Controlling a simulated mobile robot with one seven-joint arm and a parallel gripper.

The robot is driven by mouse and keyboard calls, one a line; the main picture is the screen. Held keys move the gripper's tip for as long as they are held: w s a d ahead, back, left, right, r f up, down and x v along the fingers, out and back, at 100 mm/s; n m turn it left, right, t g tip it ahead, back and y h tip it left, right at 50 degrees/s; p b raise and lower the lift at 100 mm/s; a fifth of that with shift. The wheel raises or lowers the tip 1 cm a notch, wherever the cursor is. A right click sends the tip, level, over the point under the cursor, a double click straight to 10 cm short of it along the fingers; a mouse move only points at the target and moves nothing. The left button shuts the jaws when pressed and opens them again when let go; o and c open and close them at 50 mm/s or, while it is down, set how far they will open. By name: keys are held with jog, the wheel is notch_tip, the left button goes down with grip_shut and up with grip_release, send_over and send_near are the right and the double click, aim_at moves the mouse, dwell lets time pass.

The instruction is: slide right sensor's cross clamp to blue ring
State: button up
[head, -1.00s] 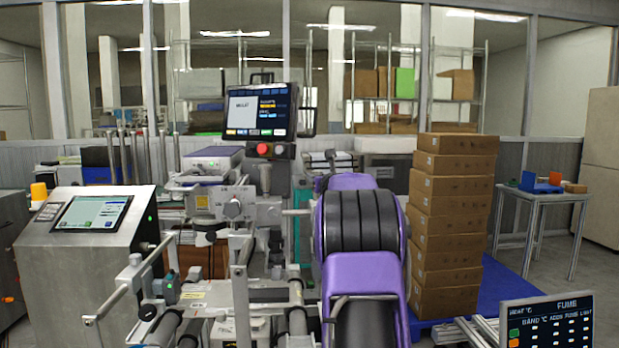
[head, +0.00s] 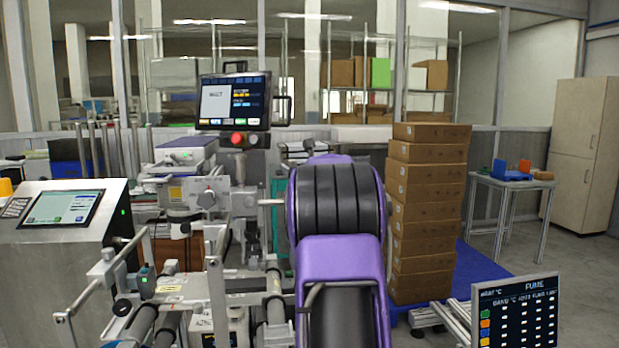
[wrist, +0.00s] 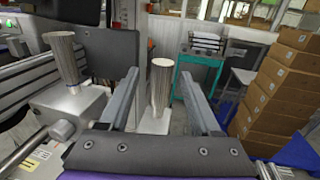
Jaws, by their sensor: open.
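A small dark sensor (head: 147,281) with a green light sits low on the machine's left side in the head view. Pale clamp blocks (head: 103,270) and a slanted metal rod (head: 88,297) are beside it. I cannot tell which clamp belongs to the right sensor. I cannot make out a blue ring in either view. My gripper (wrist: 158,73) is open in the wrist view, its two grey fingers apart with nothing held between them. A ridged metal cylinder (wrist: 161,88) shows beyond the gap. In the head view, the gripper's fingers are not visible.
A control console (head: 62,235) stands at the left and a monitor (head: 233,100) at the back. Stacked brown boxes (head: 428,215) stand on a blue pallet (head: 470,262) to the right. A status panel (head: 518,312) is at the front right. Open floor lies beyond it.

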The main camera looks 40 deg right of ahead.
jog(key=v, duration=1.4)
jog(key=shift+s, duration=0.2)
jog(key=shift+a, duration=0.1)
